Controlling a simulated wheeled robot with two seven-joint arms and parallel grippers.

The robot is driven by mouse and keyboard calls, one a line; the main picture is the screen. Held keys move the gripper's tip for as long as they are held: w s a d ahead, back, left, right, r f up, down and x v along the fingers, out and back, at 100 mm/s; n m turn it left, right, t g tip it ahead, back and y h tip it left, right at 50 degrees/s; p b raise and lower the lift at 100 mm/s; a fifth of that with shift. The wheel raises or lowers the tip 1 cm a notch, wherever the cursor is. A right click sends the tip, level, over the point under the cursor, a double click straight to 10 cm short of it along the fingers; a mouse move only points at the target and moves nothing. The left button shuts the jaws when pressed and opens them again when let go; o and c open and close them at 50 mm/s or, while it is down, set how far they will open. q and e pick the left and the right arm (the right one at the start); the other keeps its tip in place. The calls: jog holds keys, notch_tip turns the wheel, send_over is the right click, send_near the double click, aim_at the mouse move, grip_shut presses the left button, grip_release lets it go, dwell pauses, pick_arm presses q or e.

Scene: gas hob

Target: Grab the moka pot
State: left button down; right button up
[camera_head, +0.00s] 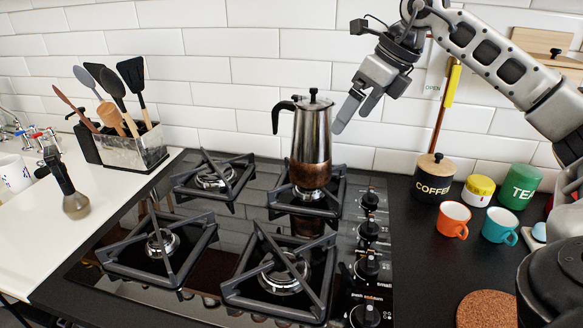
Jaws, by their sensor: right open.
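The moka pot (311,147) is a tall silver pot with a black handle on its left side and a black lid knob. It stands upright on the back right burner of the gas hob (205,268). My right gripper (352,112) is open and empty, just right of the pot's upper body, with its fingers pointing down and to the left. A gap shows between the fingers and the pot in the picture. My left gripper is not in view.
Right of the hob stand a black coffee canister (432,184), an orange mug (453,219), a blue mug (499,226) and a green tea canister (519,187). A utensil holder (133,148) stands at the left. A tiled wall (250,70) is behind; the other burners are empty.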

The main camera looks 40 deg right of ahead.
aim_at(315, 100)
jog(key=shift+m+h, duration=0.3)
jog(key=shift+h, duration=0.4)
jog(key=w+p, duration=0.1)
jog(key=w, duration=0.1)
jog(key=w+r+p, duration=0.1)
jog(key=w, duration=0.2)
jog(key=w+d+p, duration=0.1)
jog(key=w, duration=0.2)
jog(key=shift+w+d+r, duration=0.1)
jog(key=shift+w+r, duration=0.05)
jog(key=shift+r, duration=0.15)
jog(key=shift+w, duration=0.4)
jog(key=shift+w+a, duration=0.2)
jog(key=shift+w, duration=0.3)
jog(key=x, duration=0.5)
jog(key=shift+w+f, duration=0.1)
jog(key=shift+f, duration=0.05)
jog(key=shift+c, duration=1.3)
jog(key=c, duration=1.5)
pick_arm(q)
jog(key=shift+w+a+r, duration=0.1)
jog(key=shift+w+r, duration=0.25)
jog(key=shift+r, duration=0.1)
pick_arm(e)
jog(key=shift+r, duration=0.2)
jog(key=shift+c, duration=0.2)
